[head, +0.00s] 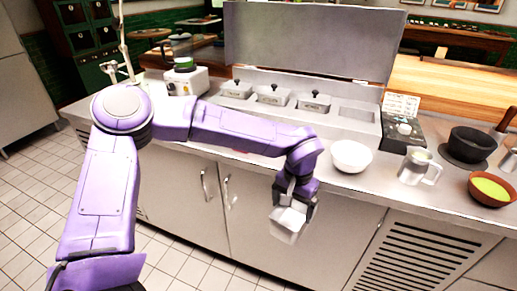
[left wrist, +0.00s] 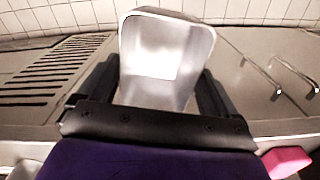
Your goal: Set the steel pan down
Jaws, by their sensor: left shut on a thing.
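The steel pan (head: 285,226) is a small, deep, rectangular metal pan. My left gripper (head: 296,200) is shut on it and holds it in the air in front of the counter's cabinet doors, below the level of the countertop. In the left wrist view the pan (left wrist: 165,60) sits between the two dark fingers (left wrist: 160,92). Part of it is hidden by the gripper body. My right gripper is not in view.
The steel counter (head: 345,185) carries a white bowl (head: 351,157), a metal pitcher (head: 418,166), a brown bowl with green contents (head: 490,189) and a black pot (head: 468,145). Behind are several lidded wells (head: 273,95) and a blender (head: 181,75). A pink block (left wrist: 287,161) shows in the left wrist view.

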